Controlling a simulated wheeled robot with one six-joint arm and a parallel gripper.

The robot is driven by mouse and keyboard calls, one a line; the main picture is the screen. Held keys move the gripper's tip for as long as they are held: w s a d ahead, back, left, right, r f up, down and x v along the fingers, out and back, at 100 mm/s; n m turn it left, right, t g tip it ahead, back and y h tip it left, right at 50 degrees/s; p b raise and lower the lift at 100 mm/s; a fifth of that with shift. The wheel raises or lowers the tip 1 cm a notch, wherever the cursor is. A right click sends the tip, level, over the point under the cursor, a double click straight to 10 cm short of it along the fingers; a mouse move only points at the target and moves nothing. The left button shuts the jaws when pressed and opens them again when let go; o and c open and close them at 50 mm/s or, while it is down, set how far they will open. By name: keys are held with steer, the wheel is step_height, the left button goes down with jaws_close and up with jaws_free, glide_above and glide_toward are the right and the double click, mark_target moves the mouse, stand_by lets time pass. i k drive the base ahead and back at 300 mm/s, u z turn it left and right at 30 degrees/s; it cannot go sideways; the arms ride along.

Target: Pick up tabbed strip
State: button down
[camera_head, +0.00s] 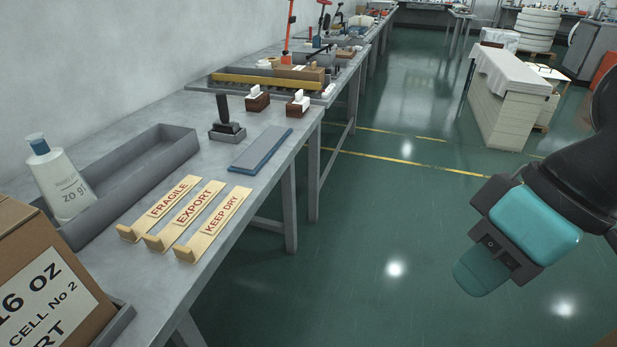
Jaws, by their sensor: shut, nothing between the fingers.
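Three yellow strips, each with a raised tab at its near end, lie side by side on the grey table (105,262). They are the FRAGILE strip (171,203), the EXPORT strip (194,208) and the KEEP DRY strip (222,216), which is closest to the table's right edge. My gripper (482,272), teal and black, hangs over the green floor at the right, well apart from the table and the strips. It is shut and holds nothing. Its fingertips are hard to make out at this angle.
A long grey tray (160,158), a white bottle (62,185) and a cardboard box (45,285) line the left. Floor between table and gripper is clear.

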mark_target(161, 243)
steer(key=z, duration=0.95)
steer(key=i, duration=0.5)
steer(key=u, duration=2.45)
